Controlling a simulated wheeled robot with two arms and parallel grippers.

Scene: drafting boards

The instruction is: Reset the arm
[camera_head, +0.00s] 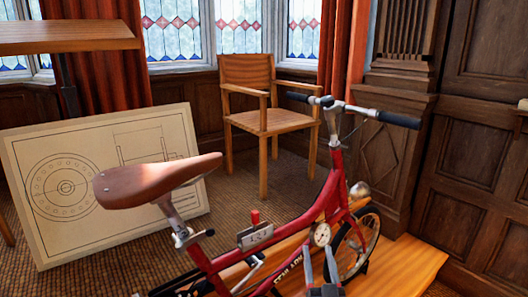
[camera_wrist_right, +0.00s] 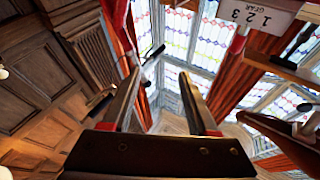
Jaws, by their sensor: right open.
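My right gripper (camera_head: 320,262) is at the bottom of the head view, in front of the red bicycle's lower frame. Its two fingers stand apart with nothing between them. In the right wrist view the fingers (camera_wrist_right: 160,80) are also spread and empty, pointing toward the windows. A red bicycle (camera_head: 335,190) with a brown saddle (camera_head: 150,180) and black grips fills the middle of the head view. My left gripper is not in view.
The bicycle's gear label (camera_wrist_right: 262,16) is at the top right of the wrist view. A wooden armchair (camera_head: 262,122) stands behind the bicycle. A drawing board (camera_head: 70,235) leans at left, below a wooden tabletop (camera_head: 60,37). Panelled walls (camera_head: 475,150) close the right side.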

